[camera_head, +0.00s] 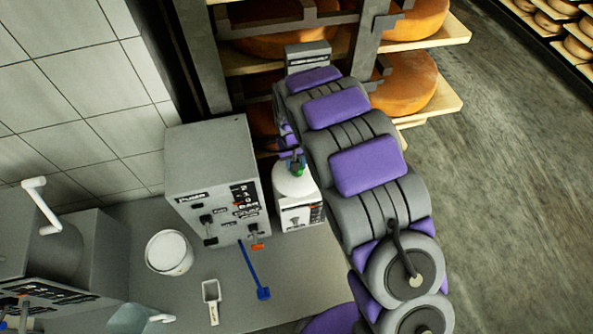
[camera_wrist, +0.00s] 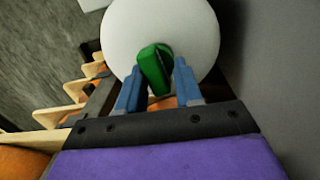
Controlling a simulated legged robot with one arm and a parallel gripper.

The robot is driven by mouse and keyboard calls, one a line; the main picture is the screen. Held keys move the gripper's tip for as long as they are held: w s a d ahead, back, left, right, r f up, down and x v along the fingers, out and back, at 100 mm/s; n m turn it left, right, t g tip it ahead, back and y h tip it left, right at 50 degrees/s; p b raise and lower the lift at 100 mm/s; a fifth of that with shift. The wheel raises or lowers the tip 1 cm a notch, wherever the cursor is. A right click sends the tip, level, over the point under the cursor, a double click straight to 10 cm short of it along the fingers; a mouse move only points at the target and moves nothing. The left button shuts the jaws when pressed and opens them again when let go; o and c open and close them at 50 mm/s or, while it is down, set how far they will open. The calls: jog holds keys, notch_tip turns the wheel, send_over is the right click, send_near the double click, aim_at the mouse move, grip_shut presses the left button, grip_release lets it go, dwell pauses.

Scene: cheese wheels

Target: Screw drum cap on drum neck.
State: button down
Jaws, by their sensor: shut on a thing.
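The white drum (camera_head: 296,182) stands on the grey counter beside the grey control box, with a label on its lower front. Its round white top (camera_wrist: 165,24) fills the upper middle of the wrist view. The green drum cap (camera_wrist: 152,68) sits between the two blue fingers of my gripper (camera_wrist: 158,82), which is shut on it. In the head view the cap (camera_head: 299,170) is a small green patch at the drum's top, below my gripper (camera_head: 296,162). The neck is hidden, so I cannot tell whether the cap touches it.
The grey control box (camera_head: 212,180) stands close left of the drum. A white tub (camera_head: 169,252), a white scoop (camera_head: 211,300) and a blue tool (camera_head: 255,275) lie on the counter (camera_head: 285,275). Wooden shelves with orange cheese wheels (camera_head: 405,82) stand behind. Open floor lies right.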

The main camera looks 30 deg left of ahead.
jog(key=m, duration=0.4)
jog(key=shift+d+f+m+g, duration=0.1)
jog(key=shift+d+m+g, duration=0.05)
jog(key=shift+m+g, duration=0.15)
jog(key=c, duration=1.4)
grip_release()
jog(key=o, duration=0.5)
jog(key=shift+f, duration=0.15)
jog(key=shift+o, duration=0.3)
